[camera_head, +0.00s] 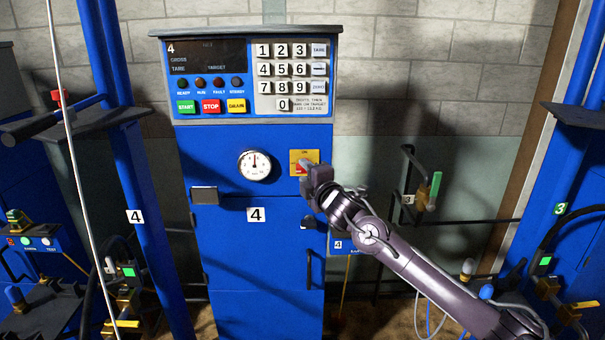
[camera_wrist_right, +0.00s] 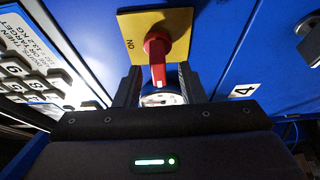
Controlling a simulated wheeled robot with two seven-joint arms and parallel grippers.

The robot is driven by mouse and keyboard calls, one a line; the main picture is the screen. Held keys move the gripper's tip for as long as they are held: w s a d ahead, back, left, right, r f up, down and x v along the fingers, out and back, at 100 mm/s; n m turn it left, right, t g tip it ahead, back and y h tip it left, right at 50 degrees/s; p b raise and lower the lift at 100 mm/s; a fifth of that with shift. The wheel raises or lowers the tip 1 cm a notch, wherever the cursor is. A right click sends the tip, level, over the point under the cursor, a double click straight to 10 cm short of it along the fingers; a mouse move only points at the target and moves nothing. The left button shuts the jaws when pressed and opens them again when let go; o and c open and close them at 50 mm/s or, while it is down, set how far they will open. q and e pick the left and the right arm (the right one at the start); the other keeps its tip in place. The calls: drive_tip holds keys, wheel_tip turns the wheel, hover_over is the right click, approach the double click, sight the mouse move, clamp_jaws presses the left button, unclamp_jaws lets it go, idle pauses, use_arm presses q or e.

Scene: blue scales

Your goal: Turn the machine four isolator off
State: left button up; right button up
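The machine four isolator is a red handle (camera_wrist_right: 157,58) on a yellow plate (camera_wrist_right: 178,22) marked ON, on the blue cabinet front. In the right wrist view the handle points down the picture, towards the gauge. In the head view the yellow plate (camera_head: 313,156) sits right of the gauge, and my gripper partly hides the handle. My right gripper (camera_wrist_right: 160,85) is at the handle, its fingers apart with the handle's end between them. Gaps show on both sides of the handle. In the head view my right gripper (camera_head: 309,172) covers the plate's lower part. My left gripper is not in view.
A dark latch block (camera_head: 204,195) sticks out below left. A valve with a green handle (camera_head: 435,190) stands on the right. A pale cable hangs at left.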

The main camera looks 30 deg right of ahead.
drive_tip(key=shift+s+a+b, duration=0.2)
drive_tip(key=shift+s+b, duration=0.1)
drive_tip(key=shift+s, duration=0.95)
drive_tip(key=shift+s+a+b, duration=0.2)
drive_tip(key=shift+s+b, duration=0.05)
drive_tip(key=shift+s, duration=1)
